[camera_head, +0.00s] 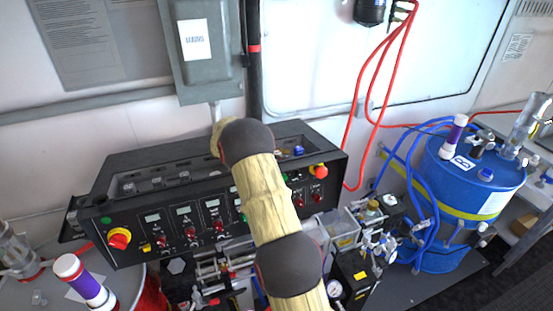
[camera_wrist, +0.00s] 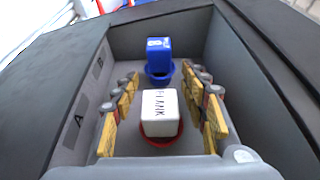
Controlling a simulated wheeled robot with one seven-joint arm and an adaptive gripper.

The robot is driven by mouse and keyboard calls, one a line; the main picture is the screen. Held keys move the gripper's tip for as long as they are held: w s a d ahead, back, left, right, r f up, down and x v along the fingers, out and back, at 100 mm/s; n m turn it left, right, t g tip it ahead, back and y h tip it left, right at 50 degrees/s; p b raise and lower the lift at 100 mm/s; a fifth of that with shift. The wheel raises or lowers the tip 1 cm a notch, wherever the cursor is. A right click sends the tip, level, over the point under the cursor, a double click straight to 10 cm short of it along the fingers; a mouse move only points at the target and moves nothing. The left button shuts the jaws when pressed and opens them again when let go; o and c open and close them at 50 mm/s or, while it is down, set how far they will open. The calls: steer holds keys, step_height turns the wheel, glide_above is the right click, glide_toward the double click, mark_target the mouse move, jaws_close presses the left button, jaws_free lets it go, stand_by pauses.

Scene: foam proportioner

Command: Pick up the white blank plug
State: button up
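The white blank plug (camera_wrist: 160,112), a white block lettered "BLANK", stands on a round red base in a grey recessed tray (camera_wrist: 62,110) in the wrist view. My gripper (camera_wrist: 160,95) is open, with one yellow-padded finger on the left and one on the right of the white plug. Gaps show between the fingers and the plug, so it is not held. A blue plug (camera_wrist: 159,58) on a blue base stands just beyond the white one. In the head view my arm covers the gripper, and I cannot make out the white plug there.
The tray walls rise close around both fingers; letters A and B mark the left wall. In the head view, the black control panel (camera_head: 130,231) stands against the wall under a grey box (camera_head: 203,45). A blue drum (camera_head: 455,185) with hoses is at right.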

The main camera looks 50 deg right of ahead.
steer(key=shift+c, duration=1.2)
steer(key=c, duration=0.7)
jaws_close()
